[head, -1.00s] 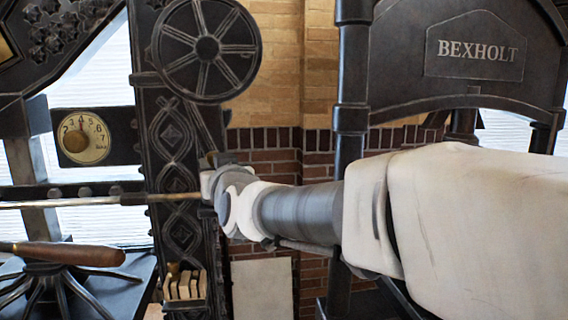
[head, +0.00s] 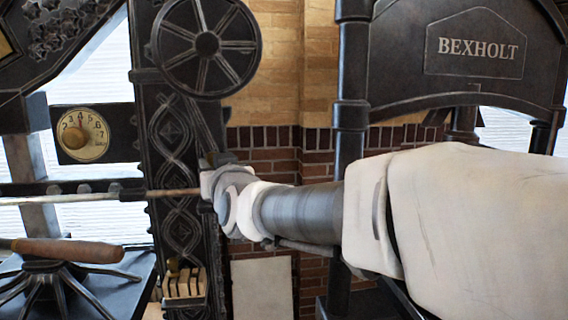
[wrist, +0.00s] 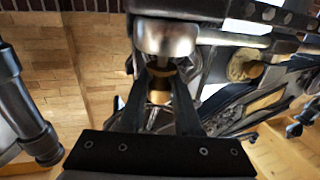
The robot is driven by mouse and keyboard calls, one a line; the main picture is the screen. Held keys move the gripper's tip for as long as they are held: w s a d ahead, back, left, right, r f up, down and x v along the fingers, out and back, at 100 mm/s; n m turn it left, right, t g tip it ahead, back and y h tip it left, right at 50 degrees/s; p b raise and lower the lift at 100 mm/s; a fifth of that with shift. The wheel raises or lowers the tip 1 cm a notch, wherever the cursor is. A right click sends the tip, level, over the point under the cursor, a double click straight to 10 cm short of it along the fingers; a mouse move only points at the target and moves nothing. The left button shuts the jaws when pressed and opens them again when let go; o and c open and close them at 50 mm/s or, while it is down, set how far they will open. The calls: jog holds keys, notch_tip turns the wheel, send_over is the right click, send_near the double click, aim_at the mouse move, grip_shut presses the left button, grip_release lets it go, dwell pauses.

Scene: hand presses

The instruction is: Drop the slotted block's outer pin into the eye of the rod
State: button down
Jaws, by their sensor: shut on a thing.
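My gripper (wrist: 158,70) is shut on a small brass-coloured piece (wrist: 160,72), apparently the pin. In the wrist view the piece sits between the fingertips, just below a rounded steel end (wrist: 166,38). This steel end seems to belong to the rod (wrist: 238,39). The eye's opening is not clearly visible, and I cannot tell whether the pin touches it. In the head view the rod (head: 80,198) runs level from the left edge to my wrist, which hides its right end.
A dark ornate press column (head: 175,150) with a spoked wheel (head: 207,45) stands behind the rod. A dial (head: 83,135) is at the left. A wooden handle (head: 70,250) lies below the rod. The BEXHOLT press (head: 480,50) stands at the right.

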aim_at(213, 152)
jog(key=shift+f+b, duration=0.5)
jog(key=shift+b, duration=0.05)
dwell(0.4)
grip_release()
dwell(0.3)
jog(key=shift+r, duration=0.1)
dwell(0.5)
jog(key=shift+r+p, duration=1.85)
jog(key=shift+r, duration=0.6)
